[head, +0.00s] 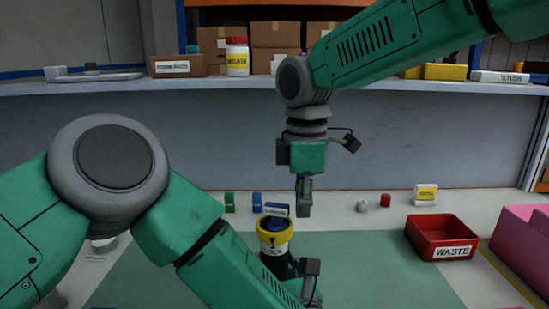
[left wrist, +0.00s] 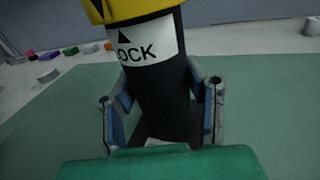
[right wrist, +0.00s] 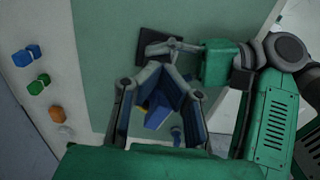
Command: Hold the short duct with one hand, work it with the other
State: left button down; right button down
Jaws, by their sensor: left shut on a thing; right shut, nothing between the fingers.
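The short duct is a black upright cylinder with a yellow collar (head: 275,237), a blue top and a white label ending in "OCK". It stands at the middle front in the head view. In the left wrist view its black body (left wrist: 168,95) fills the space between my fingers. My left gripper (left wrist: 162,108) is shut on that body, below the label. My right gripper (head: 304,210) points down, shut and empty, above and slightly right of the collar. In the right wrist view its fingertips (right wrist: 166,72) meet, with a blue part (right wrist: 158,113) partly visible between the fingers.
A red waste bin (head: 442,238) and a pink container (head: 525,245) stand at the right. Small green, blue and red parts and a yellow-labelled box (head: 425,195) line the back of the table. A raised shelf (head: 180,86) runs behind. The green mat (head: 380,270) has free room.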

notch_tip(320, 180, up, 4)
jog(key=shift+f, duration=0.2)
pick_arm(q)
jog(key=c, duration=0.8)
grip_release()
